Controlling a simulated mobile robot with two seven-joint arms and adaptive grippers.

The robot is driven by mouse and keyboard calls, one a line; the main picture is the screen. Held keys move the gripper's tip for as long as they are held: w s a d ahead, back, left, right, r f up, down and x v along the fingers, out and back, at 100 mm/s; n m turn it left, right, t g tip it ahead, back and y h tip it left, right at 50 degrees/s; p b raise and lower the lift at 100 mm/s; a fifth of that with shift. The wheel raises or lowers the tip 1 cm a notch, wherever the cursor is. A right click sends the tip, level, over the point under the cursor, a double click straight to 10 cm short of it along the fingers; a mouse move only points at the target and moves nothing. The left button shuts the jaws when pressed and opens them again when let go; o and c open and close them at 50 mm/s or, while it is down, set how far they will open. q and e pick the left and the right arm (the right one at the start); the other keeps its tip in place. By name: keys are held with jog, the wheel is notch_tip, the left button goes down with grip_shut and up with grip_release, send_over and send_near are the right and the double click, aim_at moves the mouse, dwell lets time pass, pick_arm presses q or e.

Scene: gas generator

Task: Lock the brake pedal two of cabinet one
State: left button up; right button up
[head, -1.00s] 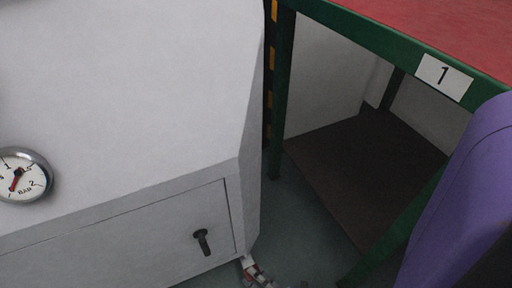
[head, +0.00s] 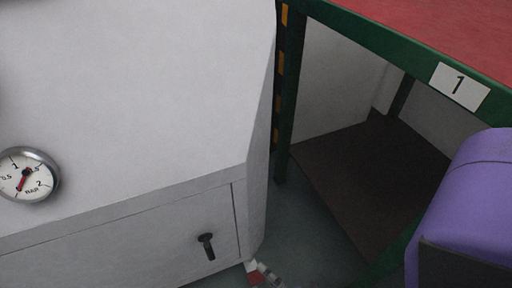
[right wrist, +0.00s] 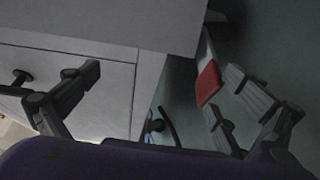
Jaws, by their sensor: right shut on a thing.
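The white cabinet (head: 130,90) fills the left of the head view and has a round pressure gauge (head: 27,174) and a dark handle (head: 206,246). A red-and-white brake pedal (head: 254,271) shows low by its corner. The right wrist view shows the pedal (right wrist: 208,80) and a dark caster (right wrist: 160,125) under the cabinet. The right finger is beside the pedal. My left gripper is out of view.
A green-framed table with a red top (head: 440,25) and a "1" label (head: 459,86) stands at the right. A dark board (head: 365,175) lies beneath it. A narrow strip of floor (head: 310,220) is clear between cabinet and table.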

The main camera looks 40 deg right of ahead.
jog(key=shift+w+r+t, duration=0.15)
jog(key=shift+r, duration=0.4)
jog(key=shift+w+r+t, duration=0.15)
jog(key=shift+r, duration=0.4)
jog(key=shift+s+d+f, duration=0.1)
jog(key=shift+s+f, duration=0.1)
jog(key=shift+f, duration=0.25)
jog(key=shift+s+f, duration=0.2)
jog(key=shift+f, duration=0.25)
jog(key=shift+r, duration=0.15)
jog(key=shift+c, duration=0.8)
jog(key=shift+s, duration=0.5)
jog(key=shift+c, duration=0.9)
jog(key=shift+s+d, duration=0.1)
jog(key=shift+s, duration=0.7)
jog(key=c, duration=1.1)
jog(key=shift+o, duration=0.2)
jog(key=s, duration=0.6)
jog(key=shift+s+d+f+g+p, duration=0.2)
jog(key=shift+s+d+g+p, duration=0.1)
jog(key=shift+s+d+g, duration=0.1)
jog(key=shift+w, duration=0.1)
jog(key=shift+a, duration=0.1)
